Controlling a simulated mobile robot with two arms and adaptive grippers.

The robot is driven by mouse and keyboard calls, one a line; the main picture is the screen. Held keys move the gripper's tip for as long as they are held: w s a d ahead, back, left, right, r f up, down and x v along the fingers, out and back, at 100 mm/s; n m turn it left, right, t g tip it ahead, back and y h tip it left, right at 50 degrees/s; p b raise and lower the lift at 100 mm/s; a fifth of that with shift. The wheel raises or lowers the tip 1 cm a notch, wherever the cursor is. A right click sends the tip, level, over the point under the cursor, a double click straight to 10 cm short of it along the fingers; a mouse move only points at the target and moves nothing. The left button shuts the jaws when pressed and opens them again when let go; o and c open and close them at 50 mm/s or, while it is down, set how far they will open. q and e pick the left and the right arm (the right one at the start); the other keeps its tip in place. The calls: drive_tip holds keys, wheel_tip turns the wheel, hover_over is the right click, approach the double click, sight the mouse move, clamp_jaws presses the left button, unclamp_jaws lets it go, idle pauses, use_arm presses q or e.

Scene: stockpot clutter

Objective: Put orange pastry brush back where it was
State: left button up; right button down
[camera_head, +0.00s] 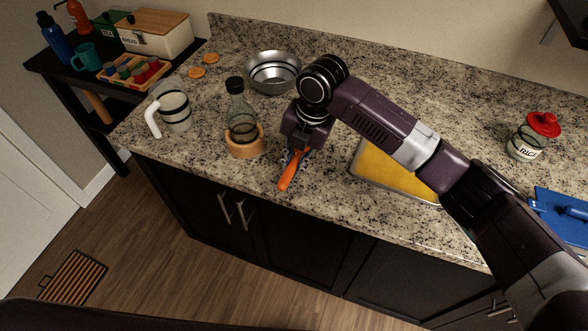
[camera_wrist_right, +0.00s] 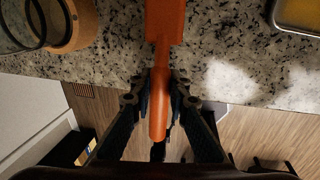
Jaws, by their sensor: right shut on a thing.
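The orange pastry brush (camera_head: 290,171) is near the front edge of the counter (camera_head: 200,136), in front of my right wrist in the head view. My right gripper (camera_wrist_right: 158,88) is shut on its handle. In the right wrist view the brush (camera_wrist_right: 165,20) runs up the picture, its wider part at the top. Its far end is cut off there. Whether the brush touches the counter I cannot tell. My left gripper is not in view.
A wooden holder (camera_head: 243,149) with a dark-capped bottle (camera_head: 236,88) stands left of the brush. Behind are a metal bowl (camera_head: 273,72) and a glass pitcher (camera_head: 175,110). A yellow-filled tray (camera_head: 385,178) lies to the right, with a red-lidded jar (camera_head: 524,146) beyond.

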sight(294, 182)
drive_tip(key=x, duration=0.2)
drive_tip(key=shift+s+d+f+p, duration=0.1)
drive_tip(key=shift+d+f+p, duration=0.15)
drive_tip(key=shift+f+p, duration=0.1)
drive_tip(key=shift+f, duration=0.5)
drive_tip(key=c, duration=1.8)
unclamp_jaws()
drive_tip(key=shift+f, duration=0.1)
drive_tip(key=shift+c, duration=0.2)
drive_tip(key=shift+r, duration=0.25)
drive_tip(key=b+v, duration=0.2)
drive_tip(key=v, duration=0.9)
drive_tip(key=shift+r+b, duration=0.35)
drive_tip(key=shift+r, duration=0.05)
